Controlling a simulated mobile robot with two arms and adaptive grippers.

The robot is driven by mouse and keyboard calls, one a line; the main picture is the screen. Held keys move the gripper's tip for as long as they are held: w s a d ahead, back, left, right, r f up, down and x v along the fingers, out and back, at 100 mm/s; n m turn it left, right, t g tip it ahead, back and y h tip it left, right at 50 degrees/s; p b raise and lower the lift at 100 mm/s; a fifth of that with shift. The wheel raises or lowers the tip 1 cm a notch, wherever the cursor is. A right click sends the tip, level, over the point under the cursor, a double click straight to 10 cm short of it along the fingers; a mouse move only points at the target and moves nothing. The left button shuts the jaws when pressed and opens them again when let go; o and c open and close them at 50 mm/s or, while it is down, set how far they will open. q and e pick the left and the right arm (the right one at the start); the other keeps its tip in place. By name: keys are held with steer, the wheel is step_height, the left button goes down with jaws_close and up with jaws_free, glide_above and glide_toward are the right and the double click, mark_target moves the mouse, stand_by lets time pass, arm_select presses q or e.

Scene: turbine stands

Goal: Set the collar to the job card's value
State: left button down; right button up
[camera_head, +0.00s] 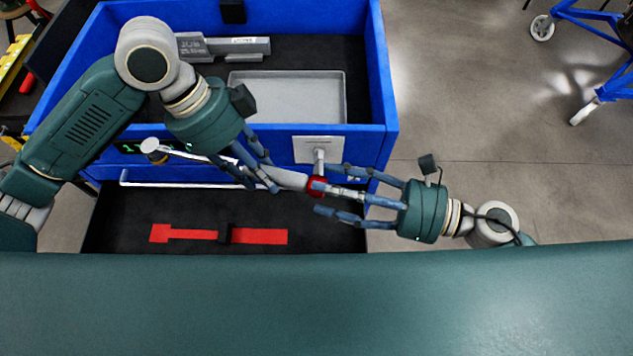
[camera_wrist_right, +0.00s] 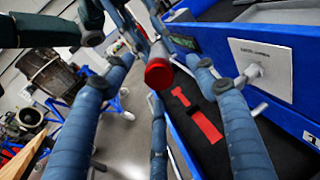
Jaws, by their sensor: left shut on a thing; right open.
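A long metal wrench (camera_head: 200,156) with a red collar (camera_head: 317,186) near its handle end lies level above the open drawer. My left gripper (camera_head: 262,178) is shut on its grey handle, left of the collar. My right gripper (camera_head: 325,189) is open, its fingers spread around the collar. In the right wrist view the collar (camera_wrist_right: 158,73) shows end-on between these fingers; I cannot tell if any touches it. A grey block (camera_head: 190,47) with lettering that seems to begin "JOB" stands at the tray's back; its value is unreadable.
A blue cart (camera_head: 391,110) holds a grey tray (camera_head: 287,96). A white plate with a peg (camera_head: 319,149) is on its front, close behind the collar. A green display (camera_head: 130,148) is partly hidden. The drawer below has a red wrench-shaped recess (camera_head: 258,237).

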steer(key=shift+v, duration=2.55)
